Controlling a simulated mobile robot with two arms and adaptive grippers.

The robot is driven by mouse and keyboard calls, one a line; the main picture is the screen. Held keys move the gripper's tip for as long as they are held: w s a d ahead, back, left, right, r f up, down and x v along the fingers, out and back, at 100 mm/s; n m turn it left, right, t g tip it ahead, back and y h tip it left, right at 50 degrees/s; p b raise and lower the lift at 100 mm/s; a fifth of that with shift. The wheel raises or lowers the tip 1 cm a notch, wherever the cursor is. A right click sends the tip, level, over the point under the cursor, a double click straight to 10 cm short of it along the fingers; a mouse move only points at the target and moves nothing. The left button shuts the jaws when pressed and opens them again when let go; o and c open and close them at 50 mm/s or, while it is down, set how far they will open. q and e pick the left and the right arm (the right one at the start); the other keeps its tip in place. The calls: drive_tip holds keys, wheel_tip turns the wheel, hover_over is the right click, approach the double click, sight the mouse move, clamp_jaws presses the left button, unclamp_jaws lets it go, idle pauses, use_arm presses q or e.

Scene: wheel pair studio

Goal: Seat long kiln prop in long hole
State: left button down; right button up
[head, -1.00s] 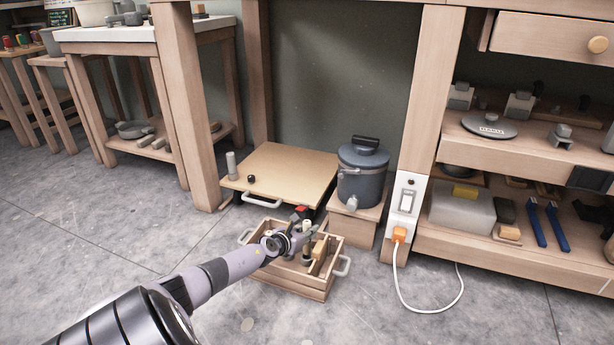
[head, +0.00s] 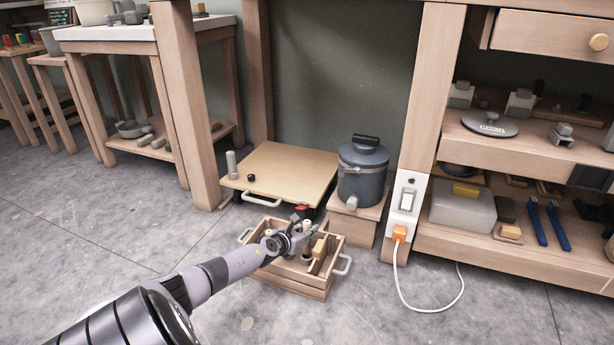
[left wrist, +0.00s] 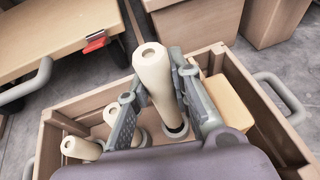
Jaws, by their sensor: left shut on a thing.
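The long kiln prop (left wrist: 155,80) is a cream rod with a hollow top. In the left wrist view it stands between the fingers of my left gripper (left wrist: 152,95), which is shut on it. In the head view my left gripper (head: 299,238) is over the wooden crate (head: 292,283). The prop's lower end meets a dark ring (left wrist: 178,130) in the crate; I cannot tell how deep it sits. Two more cream props show in the crate, one at the left (left wrist: 80,148) and one behind the left finger (left wrist: 113,116). My right gripper is out of view.
A tan block (left wrist: 230,100) lies in the crate's right part. The crate has grey side handles (head: 343,265). A low board (head: 285,170) with a red clip (left wrist: 95,42) at its edge stands behind. A blue-grey pot (head: 363,175) stands to the right. Floor in front is clear.

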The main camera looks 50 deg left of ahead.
use_arm(q)
drive_tip(key=shift+f, duration=0.1)
drive_tip(key=shift+f+b, duration=1.4)
drive_tip(key=shift+b, duration=0.1)
drive_tip(key=shift+f, duration=0.15)
drive_tip(key=shift+f+b, duration=0.45)
drive_tip(key=shift+b, duration=0.2)
drive_tip(key=shift+r, duration=0.15)
drive_tip(key=c, duration=1.4)
unclamp_jaws()
drive_tip(key=shift+o, duration=0.2)
